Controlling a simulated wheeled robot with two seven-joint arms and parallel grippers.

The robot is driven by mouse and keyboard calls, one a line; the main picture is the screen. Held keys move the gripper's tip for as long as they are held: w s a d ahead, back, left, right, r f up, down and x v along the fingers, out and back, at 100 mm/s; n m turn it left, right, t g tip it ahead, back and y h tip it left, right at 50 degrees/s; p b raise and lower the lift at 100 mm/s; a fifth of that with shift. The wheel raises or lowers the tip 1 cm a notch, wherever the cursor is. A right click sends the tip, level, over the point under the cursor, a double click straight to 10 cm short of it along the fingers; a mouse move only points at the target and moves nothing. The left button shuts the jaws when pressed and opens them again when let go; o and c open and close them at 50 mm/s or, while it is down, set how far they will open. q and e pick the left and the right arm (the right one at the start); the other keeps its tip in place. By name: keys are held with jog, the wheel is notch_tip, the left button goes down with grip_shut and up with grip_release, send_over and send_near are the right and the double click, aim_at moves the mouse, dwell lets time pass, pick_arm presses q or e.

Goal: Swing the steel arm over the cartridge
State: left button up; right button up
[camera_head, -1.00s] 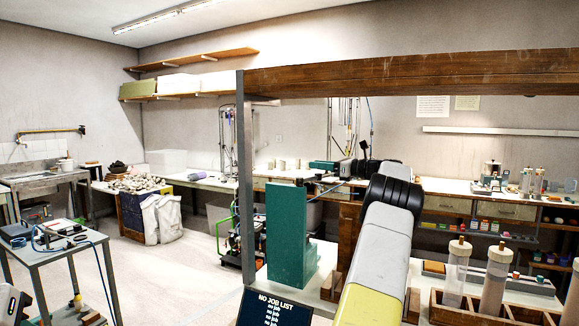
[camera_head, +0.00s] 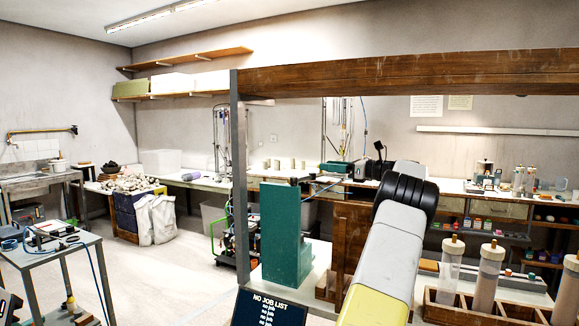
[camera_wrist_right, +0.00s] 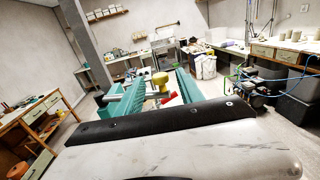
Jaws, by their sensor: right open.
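Two pale tubes with tan caps, which look like cartridges (camera_head: 487,277), stand upright in a wooden rack (camera_head: 468,311) at the lower right of the head view. I cannot make out the steel arm for certain in either view. A teal upright block (camera_head: 284,235) stands left of my right arm. My right gripper (camera_head: 326,167) is beyond this block, its jaws pointing left. In the right wrist view its two teal fingers (camera_wrist_right: 160,75) are apart. A yellowish knob (camera_wrist_right: 160,79) and a red part (camera_wrist_right: 168,98) show between them; contact is not visible. My left gripper is not seen.
A wooden beam (camera_head: 400,72) on a grey post (camera_head: 240,180) crosses above the bench. A dark job-list screen (camera_head: 268,308) stands in front of the teal block. A metal cart (camera_head: 52,241) is at left. The floor between is open.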

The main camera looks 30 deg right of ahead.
jog(key=shift+s+d, duration=0.25)
jog(key=shift+s, duration=0.25)
jog(key=shift+r, duration=0.1)
jog(key=c, duration=0.5)
jog(key=shift+a+r+n+h, duration=0.2)
jog(key=shift+a+n+h, duration=0.05)
jog(key=shift+n+h, duration=0.05)
jog(key=c, duration=0.3)
jog(key=s+a+r+n+h, duration=0.1)
jog(key=s+a+r+n+g+h, duration=0.1)
jog(key=n+h, duration=0.1)
jog(key=s+r+n+h, duration=0.1)
jog(key=shift+s+a+r+n+g+h, duration=0.2)
jog(key=shift+s+a+n+g+h, duration=0.1)
jog(key=shift+a+n+g+h, duration=0.1)
grip_shut()
jog(key=s+a+r+n+g+h, duration=0.1)
jog(key=s+r+n+h, duration=0.1)
jog(key=s+n+h, duration=0.5)
jog(key=w+d+f+m+y, duration=0.1)
jog(key=w+f, duration=0.3)
jog(key=w, duration=0.6)
jog(key=shift+w+d+f+m+y, duration=0.2)
jog(key=shift+f+m+y, duration=0.1)
jog(key=shift+f+y, duration=0.15)
